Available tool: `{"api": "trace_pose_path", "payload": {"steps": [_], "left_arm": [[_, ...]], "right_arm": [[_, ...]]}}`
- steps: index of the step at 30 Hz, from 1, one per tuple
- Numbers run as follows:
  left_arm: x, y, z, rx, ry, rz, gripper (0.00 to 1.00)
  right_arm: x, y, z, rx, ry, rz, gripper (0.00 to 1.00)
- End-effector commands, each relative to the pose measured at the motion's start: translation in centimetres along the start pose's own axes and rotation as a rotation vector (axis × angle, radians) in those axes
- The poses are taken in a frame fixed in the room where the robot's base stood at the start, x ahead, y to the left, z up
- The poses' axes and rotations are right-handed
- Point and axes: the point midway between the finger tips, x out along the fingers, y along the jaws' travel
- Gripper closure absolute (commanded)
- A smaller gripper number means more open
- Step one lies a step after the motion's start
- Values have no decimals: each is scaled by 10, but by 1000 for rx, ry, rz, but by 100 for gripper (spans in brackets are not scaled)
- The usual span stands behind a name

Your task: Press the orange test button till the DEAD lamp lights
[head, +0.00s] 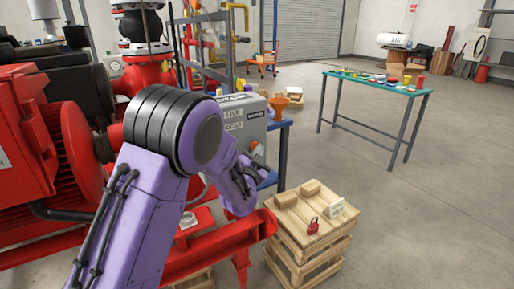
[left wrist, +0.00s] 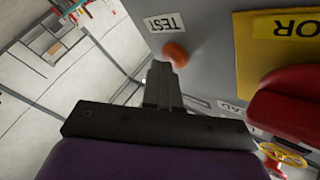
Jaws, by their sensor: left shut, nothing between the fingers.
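The orange test button (left wrist: 175,53) shows in the left wrist view on a grey panel (left wrist: 205,60), beside a TEST label (left wrist: 164,22). My left gripper (left wrist: 161,68) is shut and empty, its fingertips right at the button's lower edge in the picture. I cannot tell whether they touch it. In the head view, my left gripper (head: 252,170) is by the lower part of the grey box (head: 245,138), which bears LIVE and DEAD labels (head: 233,127). I cannot make out the button or a lit lamp there. My right gripper is not in view.
Red machinery (head: 80,150) fills the left. A wooden crate (head: 305,245) with a red padlock (head: 312,226) and small blocks stands right of my arm. The left wrist view shows a red part (left wrist: 290,105) and yellow handwheel (left wrist: 283,155).

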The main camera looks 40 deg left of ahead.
Motion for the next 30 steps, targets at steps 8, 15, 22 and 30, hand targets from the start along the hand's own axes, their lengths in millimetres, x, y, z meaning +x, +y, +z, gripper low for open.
{"api": "trace_pose_path", "payload": {"steps": [8, 15, 22, 30], "left_arm": [[4, -8, -4, 1, 8, -19, 100], [-4, -2, -10, 0, 10, -16, 100], [-9, 6, -12, -1, 8, -8, 100], [-14, 11, -16, -1, 8, -4, 100]], "right_arm": [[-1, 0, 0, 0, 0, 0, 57], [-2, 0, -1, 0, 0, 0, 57], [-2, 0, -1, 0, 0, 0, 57], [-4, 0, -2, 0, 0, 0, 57]]}}
